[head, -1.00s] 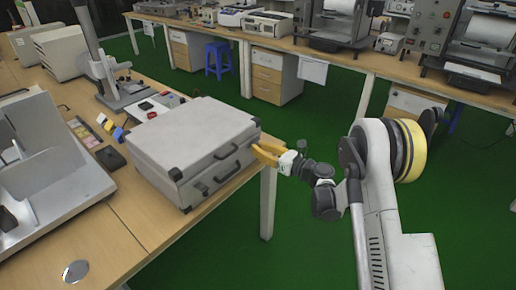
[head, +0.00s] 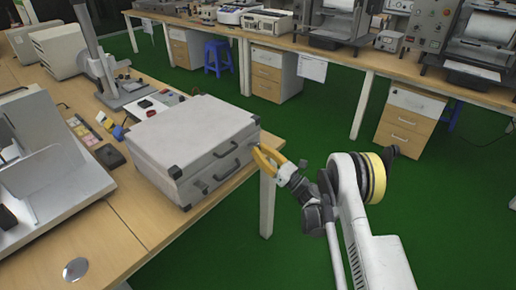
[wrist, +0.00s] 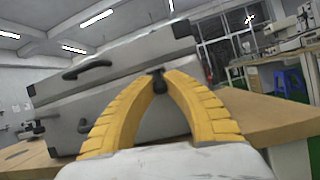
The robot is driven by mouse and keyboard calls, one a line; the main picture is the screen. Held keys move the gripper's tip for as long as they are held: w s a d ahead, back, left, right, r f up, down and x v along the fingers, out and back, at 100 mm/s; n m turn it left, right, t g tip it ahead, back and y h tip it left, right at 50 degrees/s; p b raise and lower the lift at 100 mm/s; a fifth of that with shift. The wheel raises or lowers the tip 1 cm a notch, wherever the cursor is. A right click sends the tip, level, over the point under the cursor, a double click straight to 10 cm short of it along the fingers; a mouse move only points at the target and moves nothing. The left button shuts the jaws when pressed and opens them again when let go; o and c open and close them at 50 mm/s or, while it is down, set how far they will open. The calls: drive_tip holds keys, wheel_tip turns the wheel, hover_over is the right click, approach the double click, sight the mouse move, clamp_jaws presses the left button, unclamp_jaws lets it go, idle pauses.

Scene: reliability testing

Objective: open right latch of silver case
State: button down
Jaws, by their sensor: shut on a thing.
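The silver case (head: 192,141) lies closed on the wooden bench, its front with two dark handles facing my arm. In the wrist view the case (wrist: 118,62) fills the left and middle. My gripper (head: 262,157) is at the right end of the case's front. In the wrist view its yellow fingers (wrist: 158,80) close at their tips on the small dark right latch (wrist: 157,78).
The bench (head: 120,207) has its front edge just below the case. A black box (head: 110,157) and small tools lie to the left. A stand (head: 92,68) rises behind. Green floor (head: 300,236) is clear around my arm.

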sight(258, 143)
drive_tip(key=shift+f+y, duration=0.2)
drive_tip(key=shift+y, duration=0.4)
drive_tip(key=c, duration=1.4)
unclamp_jaws()
drive_tip(key=shift+t, duration=0.3)
wheel_tip(258, 143, up, 10)
